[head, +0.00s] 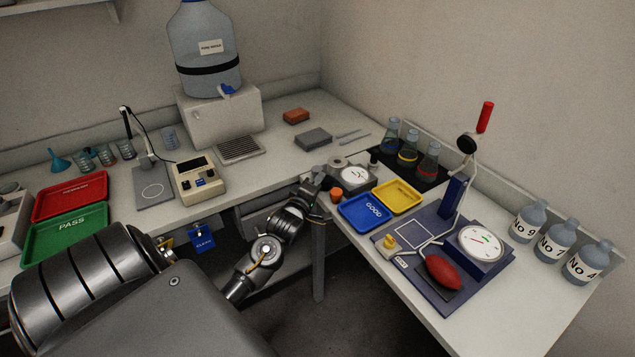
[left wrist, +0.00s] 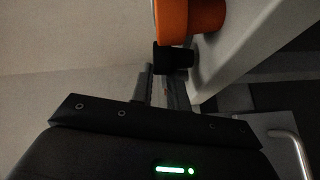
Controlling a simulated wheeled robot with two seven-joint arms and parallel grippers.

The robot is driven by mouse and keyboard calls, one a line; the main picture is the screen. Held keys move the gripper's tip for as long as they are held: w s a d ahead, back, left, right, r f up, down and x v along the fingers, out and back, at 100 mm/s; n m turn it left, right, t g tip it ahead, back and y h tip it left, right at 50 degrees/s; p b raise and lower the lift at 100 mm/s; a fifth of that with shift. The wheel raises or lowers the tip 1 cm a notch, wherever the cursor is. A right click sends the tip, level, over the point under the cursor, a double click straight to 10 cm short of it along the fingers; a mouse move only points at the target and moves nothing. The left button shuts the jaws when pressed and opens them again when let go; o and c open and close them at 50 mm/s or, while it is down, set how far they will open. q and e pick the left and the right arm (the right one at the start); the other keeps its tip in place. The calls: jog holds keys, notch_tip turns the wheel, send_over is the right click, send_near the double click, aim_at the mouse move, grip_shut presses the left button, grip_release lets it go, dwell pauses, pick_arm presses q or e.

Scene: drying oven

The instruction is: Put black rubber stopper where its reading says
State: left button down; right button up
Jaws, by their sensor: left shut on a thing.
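My left gripper (head: 320,188) is at the near left edge of the right-hand bench, beside a dial instrument (head: 355,177) with a white face. In the left wrist view its fingers (left wrist: 163,85) are shut on the black rubber stopper (left wrist: 173,57). The stopper is held at the fingertips, close to the bench edge. An orange stopper (head: 337,194) stands just beyond it; it also shows large in the left wrist view (left wrist: 185,18). In the head view I cannot make out the black stopper against the dark gripper. The dial's reading is too small to tell. My right gripper is not in view.
A blue tray marked GOOD (head: 348,220) and a yellow tray (head: 414,205) lie right of the gripper. Behind stand several flasks (head: 408,152). A larger dial rig (head: 408,283) with a red bulb (head: 443,271) is in front. Green PASS (head: 38,252) and red (head: 45,205) trays lie left.

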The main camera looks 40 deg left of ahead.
pick_arm(q)
jog(key=shift+f, duration=0.35)
jog(key=c, duration=1.3)
grip_release()
jog(key=shift+s, duration=0.1)
jog(key=shift+b+v, duration=0.85)
jog(key=shift+v, duration=4.5)
jog(key=shift+r, duration=0.1)
